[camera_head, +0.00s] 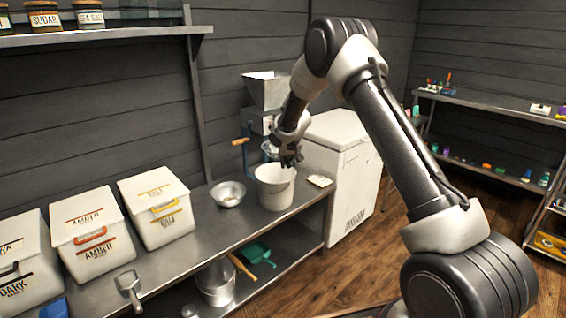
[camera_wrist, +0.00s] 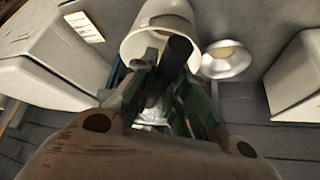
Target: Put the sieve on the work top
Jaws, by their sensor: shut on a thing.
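In the wrist view my gripper (camera_wrist: 178,85) is shut on a dark, rounded bar (camera_wrist: 176,62), which looks like the handle of the sieve. The sieve's bowl and mesh cannot be made out clearly. The white bucket (camera_wrist: 140,42) shows behind the fingers, with a shallow metal bowl (camera_wrist: 228,60) beside it. This bowl (camera_head: 228,194) stands left of the bucket in the head view and holds something pale.
Several lidded bins (camera_head: 158,215) line the wall side, and a metal scoop (camera_head: 130,288) lies near the front. A hopper mill (camera_head: 263,92) and a white chest (camera_head: 345,165) stand beyond. A small white card (camera_head: 319,181) lies right of the bucket. Bare top lies before the bowl.

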